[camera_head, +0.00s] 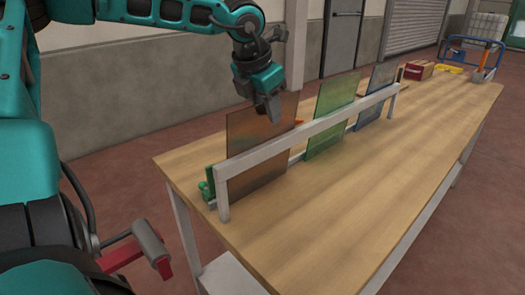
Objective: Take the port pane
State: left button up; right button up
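Three tinted glass panes stand upright in a white rack (310,131) on a wooden table. The nearest, at the left, is reddish brown (255,150). The middle one is green (331,108) and the farthest is blue (378,85). Which pane the word port means is not marked in view. My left gripper (269,108) points down at the top edge of the brown pane, its fingers overlapping that edge in the picture. I cannot tell whether the fingers are closed on the glass.
The wooden table (400,150) is bare in front of the rack. At its far end are a red-brown box (418,70), a yellow item (449,69) and an orange-handled tool (485,65). A small green item (207,185) sits at the rack's near end.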

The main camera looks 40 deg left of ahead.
pick_arm(q)
jog(key=shift+c, duration=0.4)
grip_shut()
dwell(0.9)
